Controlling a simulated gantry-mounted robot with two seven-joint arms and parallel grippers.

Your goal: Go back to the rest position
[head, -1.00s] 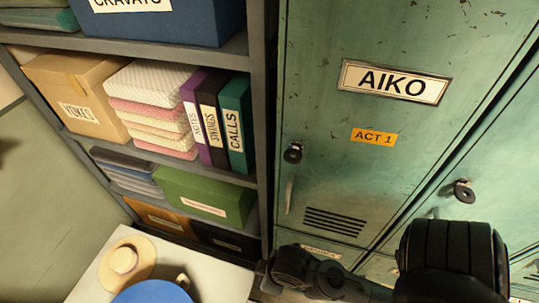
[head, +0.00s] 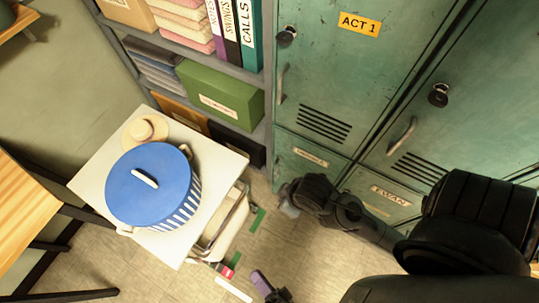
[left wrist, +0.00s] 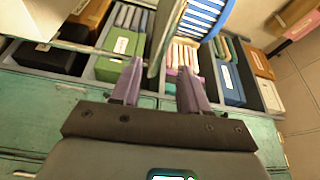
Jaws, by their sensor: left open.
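My left gripper shows in the left wrist view (left wrist: 160,70) with its two purple fingers apart. Nothing shows held between them, and the shelf unit lies beyond the fingers. In the head view, what looks like a purple finger of the left gripper (head: 262,284) shows at the bottom edge, above the floor; most of that gripper is cut off. A black arm of mine fills the lower right of the head view, in front of the lockers. I do not make out a right gripper.
Green lockers (head: 335,85) stand at the right, beside shelves with a green box (head: 218,93). A wooden tabletop (head: 20,205) is at left. Some floor (head: 320,255) is clear.

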